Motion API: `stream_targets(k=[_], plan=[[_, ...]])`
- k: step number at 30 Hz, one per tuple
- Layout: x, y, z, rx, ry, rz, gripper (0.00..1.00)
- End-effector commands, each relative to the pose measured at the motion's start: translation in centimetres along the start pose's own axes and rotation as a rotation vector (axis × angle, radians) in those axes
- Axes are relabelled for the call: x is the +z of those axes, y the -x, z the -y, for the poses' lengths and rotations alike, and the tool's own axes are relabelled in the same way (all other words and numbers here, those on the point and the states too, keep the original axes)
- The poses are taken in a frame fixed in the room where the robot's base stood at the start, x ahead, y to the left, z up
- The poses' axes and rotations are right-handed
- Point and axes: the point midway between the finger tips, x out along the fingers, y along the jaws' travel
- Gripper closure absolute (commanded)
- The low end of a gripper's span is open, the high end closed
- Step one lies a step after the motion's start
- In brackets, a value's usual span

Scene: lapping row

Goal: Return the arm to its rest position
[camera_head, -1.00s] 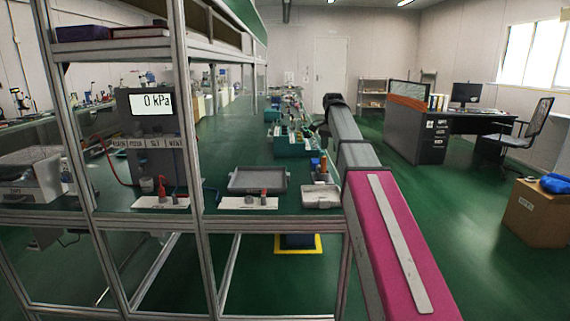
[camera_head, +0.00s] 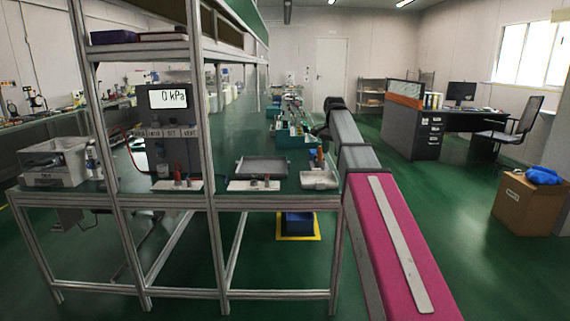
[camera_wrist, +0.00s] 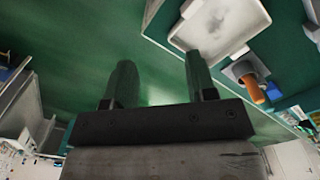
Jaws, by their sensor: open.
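My gripper (camera_wrist: 158,80) shows in the wrist view with its two fingers apart. Nothing is between the fingers; green floor shows behind them. In the head view my arm, with a magenta link, stretches forward along the right side of the bench, and the gripper itself cannot be made out there. A white tray (camera_wrist: 228,22) lies on the bench near the right finger in the wrist view, apart from it. It also shows at the bench's right end in the head view (camera_head: 319,180).
The metal-framed bench (camera_head: 270,203) stands left of my arm, with a gauge box reading 0 kPa (camera_head: 168,110) and a grey tray (camera_head: 260,168). A desk (camera_head: 430,138), a chair (camera_head: 512,125) and a cardboard box (camera_head: 533,207) stand at right. Green floor between is clear.

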Motion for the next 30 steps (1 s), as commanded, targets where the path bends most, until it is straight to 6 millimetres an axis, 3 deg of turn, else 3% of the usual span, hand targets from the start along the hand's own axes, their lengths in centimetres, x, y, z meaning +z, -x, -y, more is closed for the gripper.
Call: stream_targets(k=[8,14,20,30], plan=[[1.1,-3.9,-1.0,0.001,0.052,0.001,0.48],[2.3,-8.2,-2.2,0.001,0.112,0.001,0.48],[4.7,-14.8,-4.5,0.001,0.209,0.002,0.48],[10.9,-27.2,-10.5,0.001,0.431,0.001,0.48]])
